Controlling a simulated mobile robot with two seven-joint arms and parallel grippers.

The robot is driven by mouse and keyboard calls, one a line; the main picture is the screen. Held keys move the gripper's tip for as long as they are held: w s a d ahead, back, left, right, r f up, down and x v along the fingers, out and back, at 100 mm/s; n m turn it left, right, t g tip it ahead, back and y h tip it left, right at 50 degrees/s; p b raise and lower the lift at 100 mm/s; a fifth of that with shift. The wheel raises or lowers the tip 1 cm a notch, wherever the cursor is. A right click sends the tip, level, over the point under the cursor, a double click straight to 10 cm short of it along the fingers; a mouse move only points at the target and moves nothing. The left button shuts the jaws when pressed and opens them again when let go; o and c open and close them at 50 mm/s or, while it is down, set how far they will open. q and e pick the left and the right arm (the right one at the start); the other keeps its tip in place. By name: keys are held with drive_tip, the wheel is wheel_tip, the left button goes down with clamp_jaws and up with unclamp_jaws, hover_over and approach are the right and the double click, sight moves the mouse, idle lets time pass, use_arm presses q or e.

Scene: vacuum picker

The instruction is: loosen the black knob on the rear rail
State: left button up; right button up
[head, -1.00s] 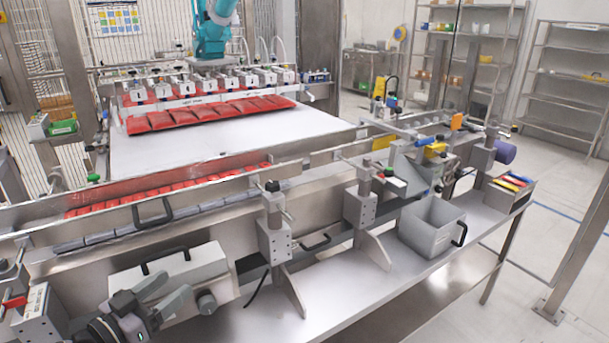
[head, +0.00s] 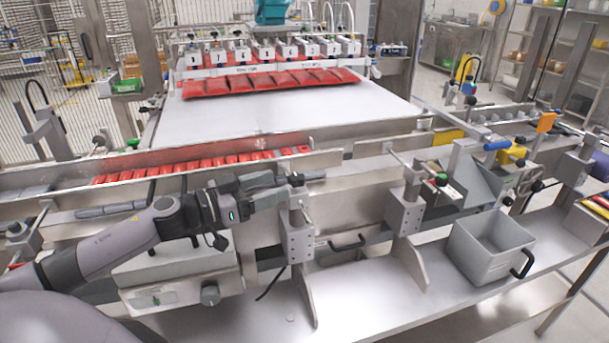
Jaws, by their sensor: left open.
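A small black knob (head: 296,180) sits on top of a grey clamp block (head: 297,238) at the middle of the machine's near side. My left gripper (head: 281,186) reaches in from the left with its fingers open at the knob's left side. The fingertips overlap the knob's edge in the picture; I cannot tell whether they touch it or stand around it. A long metal rail (head: 350,196) runs behind the clamp block, partly hidden by my arm. My right gripper is not in view.
A similar clamp block (head: 405,212) stands to the right, and a grey open bin (head: 494,250) sits on the bench shelf. A grey box with a dial (head: 209,295) lies under my left arm. Red pouches (head: 270,85) hang at the back. The shelf's front is mostly clear.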

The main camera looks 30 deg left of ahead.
sight(289, 181)
use_arm(q)
drive_tip(key=shift+p+x, duration=0.65)
drive_tip(key=shift+x, duration=2.7)
drive_tip(key=c, duration=0.9)
